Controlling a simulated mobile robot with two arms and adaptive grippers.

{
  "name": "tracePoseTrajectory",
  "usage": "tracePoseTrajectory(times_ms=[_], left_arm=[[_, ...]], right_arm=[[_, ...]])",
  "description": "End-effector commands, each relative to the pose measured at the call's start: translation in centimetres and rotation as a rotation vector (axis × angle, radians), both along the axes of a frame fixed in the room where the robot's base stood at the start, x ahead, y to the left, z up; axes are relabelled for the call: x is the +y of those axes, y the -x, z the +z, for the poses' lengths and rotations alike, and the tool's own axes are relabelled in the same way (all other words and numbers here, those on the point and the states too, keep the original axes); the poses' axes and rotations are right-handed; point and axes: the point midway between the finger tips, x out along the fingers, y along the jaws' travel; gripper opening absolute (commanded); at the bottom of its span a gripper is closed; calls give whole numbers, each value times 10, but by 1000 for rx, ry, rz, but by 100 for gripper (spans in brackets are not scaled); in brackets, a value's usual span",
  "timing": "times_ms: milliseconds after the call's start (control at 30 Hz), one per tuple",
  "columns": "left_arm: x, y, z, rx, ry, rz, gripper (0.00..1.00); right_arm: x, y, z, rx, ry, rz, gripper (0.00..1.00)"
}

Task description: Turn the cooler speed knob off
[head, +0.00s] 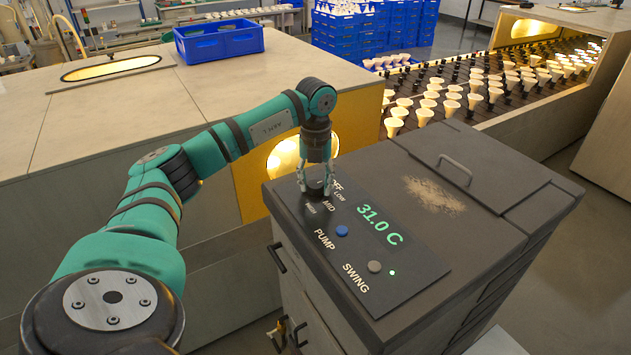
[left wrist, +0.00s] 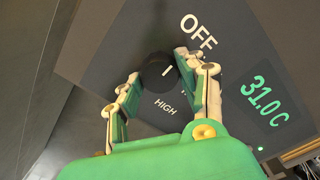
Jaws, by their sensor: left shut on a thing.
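The cooler (head: 520,225) is a dark grey box with a sloped control panel (head: 405,275) on top. Its speed knob (left wrist: 155,68) is round and black with a short white mark, amid the labels OFF, LOW, MID and HIGH. I cannot tell for sure which label the mark points at. My left gripper (head: 316,188) reaches down from above and is shut on the knob, its fingers at either side; it also shows in the left wrist view (left wrist: 153,85). In the head view the fingers partly hide the knob. My right gripper is not in view.
The panel has a blue PUMP button (head: 341,231), a grey SWING button (head: 375,267), a green light and a 31.0 C display (head: 380,224). A lid with a handle (head: 455,168) lies behind.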

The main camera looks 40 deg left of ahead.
Motion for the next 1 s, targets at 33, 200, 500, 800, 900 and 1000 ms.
tracePoseTrajectory(times_ms=[33,200,500,800,900,1000], left_arm=[[1,0,1,-3,-1,4,7],[1,-1,1,-3,-1,4,7],[0,0,0,-2,-1,2,63],[0,-1,5,-3,0,1,63],[0,-1,17,-4,0,1,63],[0,-1,37,-6,1,0,63]], right_arm=[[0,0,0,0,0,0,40],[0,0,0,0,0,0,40],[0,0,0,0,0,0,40],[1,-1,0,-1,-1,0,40],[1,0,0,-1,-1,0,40],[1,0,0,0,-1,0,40]])
